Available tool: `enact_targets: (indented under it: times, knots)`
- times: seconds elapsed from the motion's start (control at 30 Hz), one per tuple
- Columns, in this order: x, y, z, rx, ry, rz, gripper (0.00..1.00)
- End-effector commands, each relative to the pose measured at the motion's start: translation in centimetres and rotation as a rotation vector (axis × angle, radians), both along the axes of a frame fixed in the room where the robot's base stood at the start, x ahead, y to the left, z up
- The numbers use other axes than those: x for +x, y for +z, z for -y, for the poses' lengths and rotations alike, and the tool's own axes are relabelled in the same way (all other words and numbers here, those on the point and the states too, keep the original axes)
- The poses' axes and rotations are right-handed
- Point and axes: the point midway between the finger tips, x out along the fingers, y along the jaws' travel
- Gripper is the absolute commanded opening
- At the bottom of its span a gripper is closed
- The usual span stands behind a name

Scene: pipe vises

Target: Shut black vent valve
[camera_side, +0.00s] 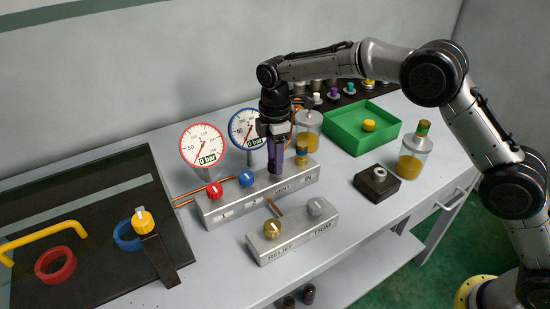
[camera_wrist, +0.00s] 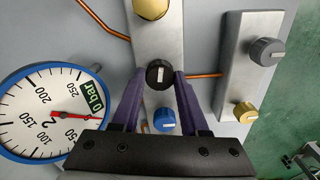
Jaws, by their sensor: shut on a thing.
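The black vent valve is a round black knob (camera_wrist: 159,73) with a white mark, set on the grey manifold block (camera_wrist: 145,45). In the wrist view its mark runs up and down the picture, along the block. My gripper (camera_wrist: 160,77) has its two purple fingers on either side of the knob, shut on it. In the side view my gripper (camera_side: 276,172) points straight down onto the manifold block (camera_side: 225,210), and the fingers hide the black knob.
A blue knob (camera_side: 245,178) and a red knob (camera_side: 214,190) sit left of my gripper. Two gauges (camera_side: 203,146) (camera_side: 246,128) stand behind, reading 0 bar. A second block (camera_side: 292,238) with brass and grey knobs stands in front.

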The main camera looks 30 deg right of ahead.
Motion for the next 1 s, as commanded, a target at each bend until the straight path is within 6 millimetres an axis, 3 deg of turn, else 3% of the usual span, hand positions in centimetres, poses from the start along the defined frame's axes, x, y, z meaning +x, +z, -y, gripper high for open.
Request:
enact_targets:
  times: [0.37,1.0]
  knots:
    - [0.01,0.12,-0.02,0.001,-0.221,0.001,0.00]
    - [0.02,0.14,-0.03,0.001,-0.827,0.001,0.00]
